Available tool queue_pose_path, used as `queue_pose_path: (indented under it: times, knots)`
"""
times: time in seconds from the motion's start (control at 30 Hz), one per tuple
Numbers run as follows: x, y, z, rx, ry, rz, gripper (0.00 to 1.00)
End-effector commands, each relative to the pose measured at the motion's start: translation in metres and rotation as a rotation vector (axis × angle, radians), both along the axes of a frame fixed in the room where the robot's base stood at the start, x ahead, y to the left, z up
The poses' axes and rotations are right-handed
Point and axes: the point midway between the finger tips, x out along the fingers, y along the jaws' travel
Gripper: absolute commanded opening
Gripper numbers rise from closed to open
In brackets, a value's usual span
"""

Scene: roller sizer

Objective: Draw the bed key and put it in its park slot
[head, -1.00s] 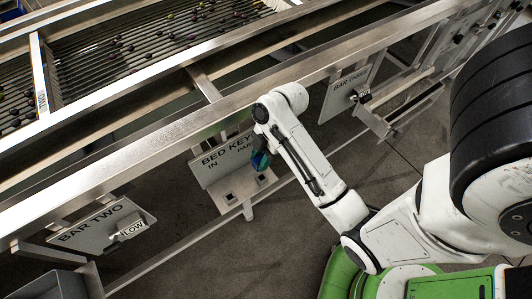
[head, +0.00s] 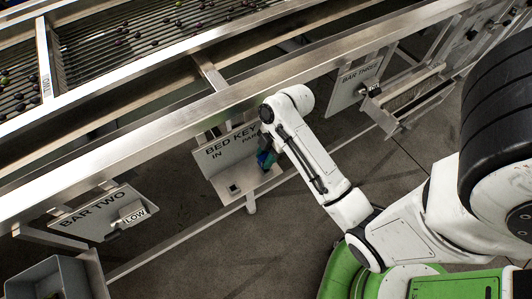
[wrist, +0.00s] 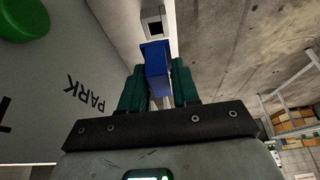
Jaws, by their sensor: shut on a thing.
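My gripper (head: 266,160) is at the right part of the bed key station, under the PARK lettering. In the wrist view its two dark green fingers (wrist: 158,85) are shut on the blue bed key (wrist: 156,64), one on each side. The bed key panel (head: 228,150) reads BED KEY, IN and PARK. A pale shelf (head: 226,181) juts from its foot, with a square slot (head: 234,188) open at the left, on the IN side. The wrist view shows one square opening (wrist: 154,27) just beyond the key. I cannot tell whether the key's end is inside a slot.
The BAR TWO panel (head: 101,213) with its LOW tag is at the left, and the BAR THREE panel (head: 356,78) at the right. A steel rail (head: 150,133) runs above the station. A green button (wrist: 22,18) shows in the wrist view. Floor in front is clear.

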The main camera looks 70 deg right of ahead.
Motion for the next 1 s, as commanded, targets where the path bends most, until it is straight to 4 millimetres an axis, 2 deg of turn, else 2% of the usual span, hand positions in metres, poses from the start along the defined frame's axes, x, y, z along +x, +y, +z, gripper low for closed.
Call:
queue_pose_path:
  times: [0.03,0.23,1.0]
  knots:
    - [0.000,0.000,-0.007,0.000,0.000,0.000,0.02]
    - [0.000,0.000,-0.018,0.001,0.001,-0.001,0.02]
    - [0.000,0.000,-0.017,0.000,0.000,-0.001,0.02]
